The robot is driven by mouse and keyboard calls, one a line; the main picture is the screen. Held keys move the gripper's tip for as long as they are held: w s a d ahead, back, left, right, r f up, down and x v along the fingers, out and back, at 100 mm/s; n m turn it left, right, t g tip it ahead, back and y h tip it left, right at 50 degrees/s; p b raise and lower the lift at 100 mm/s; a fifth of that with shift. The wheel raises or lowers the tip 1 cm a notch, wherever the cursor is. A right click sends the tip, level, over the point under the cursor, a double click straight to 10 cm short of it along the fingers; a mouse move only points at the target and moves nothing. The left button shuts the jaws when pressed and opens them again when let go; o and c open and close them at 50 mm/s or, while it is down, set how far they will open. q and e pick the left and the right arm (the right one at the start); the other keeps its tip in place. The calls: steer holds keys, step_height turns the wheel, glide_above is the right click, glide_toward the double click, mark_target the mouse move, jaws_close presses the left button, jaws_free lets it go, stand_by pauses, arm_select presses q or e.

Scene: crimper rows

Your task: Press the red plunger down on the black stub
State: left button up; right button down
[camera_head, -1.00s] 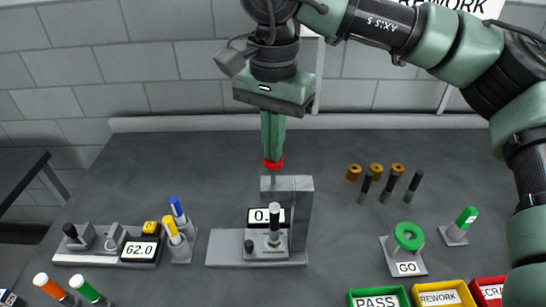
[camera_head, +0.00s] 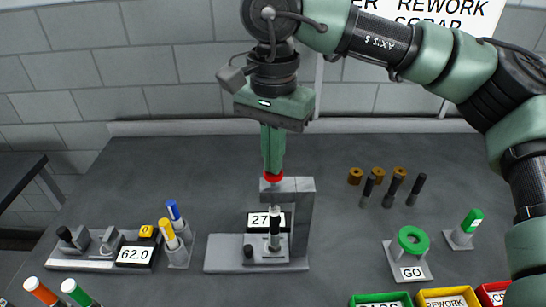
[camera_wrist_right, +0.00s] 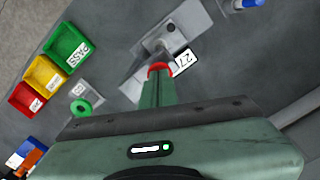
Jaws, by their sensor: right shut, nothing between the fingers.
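The red plunger (camera_head: 273,178) sits at the top of the grey press (camera_head: 302,215), close against its upper arm. My right gripper (camera_head: 272,173) is shut and empty, pointing straight down with its fingertips on the plunger's top. The red plunger also shows in the wrist view (camera_wrist_right: 159,68), at the tips of the shut fingers. The black stub (camera_head: 275,226) stands upright on the press base, below the arm. The display (camera_head: 258,220) behind it reads 27, its last part hidden by the stub. My left gripper is out of view.
Several dark stubs (camera_head: 391,190) and brass rings (camera_head: 377,172) stand at the back right. A green ring gauge (camera_head: 412,240) marked GO and green, yellow and red bins are at the front right. Markers (camera_head: 167,230) and a fixture reading 62.0 (camera_head: 135,254) are left.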

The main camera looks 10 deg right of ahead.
steer(key=shift+f, duration=0.1)
step_height(320, 180, up, 9)
steer(key=p, duration=0.6)
stand_by(0.6)
